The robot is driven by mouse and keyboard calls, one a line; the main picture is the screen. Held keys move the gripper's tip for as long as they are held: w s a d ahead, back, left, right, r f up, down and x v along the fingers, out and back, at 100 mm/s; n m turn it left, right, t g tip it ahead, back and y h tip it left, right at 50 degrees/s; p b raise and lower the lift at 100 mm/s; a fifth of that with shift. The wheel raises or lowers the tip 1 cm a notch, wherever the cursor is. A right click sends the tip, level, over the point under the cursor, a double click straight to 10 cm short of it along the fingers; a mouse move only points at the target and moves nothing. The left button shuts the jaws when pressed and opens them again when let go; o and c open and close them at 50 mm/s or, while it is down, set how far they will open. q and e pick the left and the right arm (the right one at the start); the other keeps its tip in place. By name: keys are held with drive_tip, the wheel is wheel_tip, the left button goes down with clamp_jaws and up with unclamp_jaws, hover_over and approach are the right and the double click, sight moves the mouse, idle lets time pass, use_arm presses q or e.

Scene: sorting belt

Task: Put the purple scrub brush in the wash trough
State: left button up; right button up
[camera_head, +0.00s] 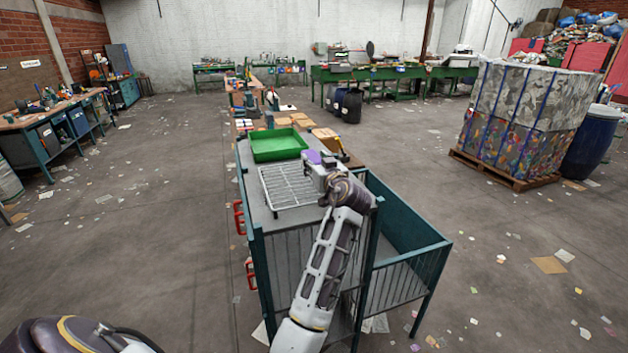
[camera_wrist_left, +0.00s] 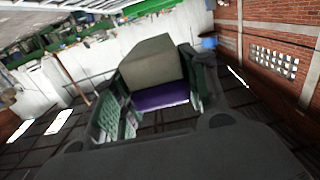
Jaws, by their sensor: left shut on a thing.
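The purple scrub brush (camera_head: 313,156) shows as a small purple patch at my left gripper (camera_head: 322,163) in the head view. In the left wrist view the brush has a purple body (camera_wrist_left: 160,96) and a pale grey-beige block on it, between the two fingers. My left gripper is shut on it, above the table near the right edge. The green tray (camera_head: 277,158), which looks like the wash trough, sits just left of and beyond the gripper; its visible floor is empty. My right gripper is not in view.
A wire rack (camera_head: 291,203) lies on the grey table in front of the green tray, left of my arm. A teal railed bin (camera_head: 413,235) adjoins the table on the right. Cardboard pieces and tools lie behind the tray. The floor on both sides is mostly open.

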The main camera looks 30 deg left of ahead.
sight(315, 191)
use_arm(q)
drive_tip(key=shift+f, duration=1.25)
drive_tip(key=shift+f+p, duration=0.5)
drive_tip(key=shift+f, duration=1.4)
drive_tip(key=shift+f, duration=0.1)
drive_tip(key=o, duration=1.1)
drive_tip(key=shift+c, duration=0.2)
